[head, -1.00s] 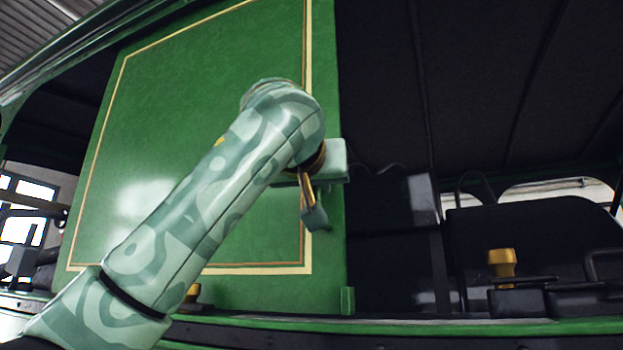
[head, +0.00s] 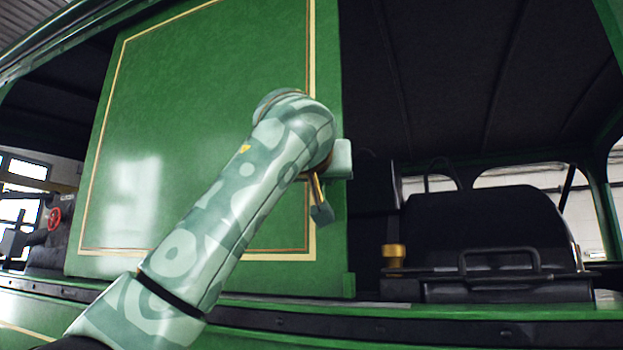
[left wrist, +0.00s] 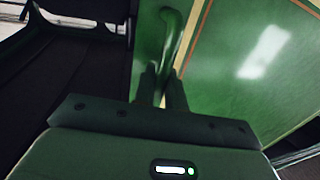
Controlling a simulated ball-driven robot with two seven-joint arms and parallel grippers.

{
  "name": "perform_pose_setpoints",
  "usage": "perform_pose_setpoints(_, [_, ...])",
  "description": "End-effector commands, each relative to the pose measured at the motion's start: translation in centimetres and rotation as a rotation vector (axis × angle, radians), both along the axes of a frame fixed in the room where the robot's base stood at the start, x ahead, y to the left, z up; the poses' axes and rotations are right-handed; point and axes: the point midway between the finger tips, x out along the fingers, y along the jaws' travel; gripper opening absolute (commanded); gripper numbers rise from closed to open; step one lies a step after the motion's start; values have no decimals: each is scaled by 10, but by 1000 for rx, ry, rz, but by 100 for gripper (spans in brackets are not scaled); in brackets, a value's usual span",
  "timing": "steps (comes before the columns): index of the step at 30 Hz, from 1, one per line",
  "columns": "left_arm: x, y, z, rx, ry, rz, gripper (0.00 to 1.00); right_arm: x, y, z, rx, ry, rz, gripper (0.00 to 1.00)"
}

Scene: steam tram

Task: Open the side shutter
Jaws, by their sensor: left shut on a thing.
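The side shutter (head: 200,150) is a large green panel with gold edging, upright across the left and middle of the head view. To its right the side is open and dark. My left gripper (head: 320,205) is at the shutter's right edge, partly hidden behind my patterned arm. In the left wrist view, the fingers of my left gripper (left wrist: 163,85) are shut on a green curved handle (left wrist: 175,35) on the shutter's face, near its edge. The handle is hidden by my arm in the head view. My right gripper is not in view.
A dark sill rail (head: 330,312) runs below the shutter. Inside, behind the opening, are a black rounded fitting with a bar handle (head: 495,240) and a brass knob (head: 393,255). A green post (head: 606,200) stands at the far right. A red wheel (head: 54,218) shows at left.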

Motion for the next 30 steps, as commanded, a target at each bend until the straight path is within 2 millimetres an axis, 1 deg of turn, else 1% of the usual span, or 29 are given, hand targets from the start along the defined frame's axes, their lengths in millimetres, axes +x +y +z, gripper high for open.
perform_pose_setpoints(1, [-5,-11,2,1,-5,-9,0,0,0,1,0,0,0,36])
perform_pose_setpoints(8, [-19,-49,3,1,-4,-7,0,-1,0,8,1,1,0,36])
perform_pose_setpoints(12, [-29,-75,5,3,-5,-7,0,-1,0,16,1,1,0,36])
perform_pose_setpoints(16, [-37,-96,6,2,-5,-7,0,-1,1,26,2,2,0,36])
perform_pose_setpoints(18, [-40,-104,6,1,-6,-6,0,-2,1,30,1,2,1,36])
perform_pose_setpoints(22, [-43,-112,4,1,-6,-4,0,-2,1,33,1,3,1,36])
perform_pose_setpoints(30, [-44,-114,3,-1,-7,-1,0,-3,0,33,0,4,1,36])
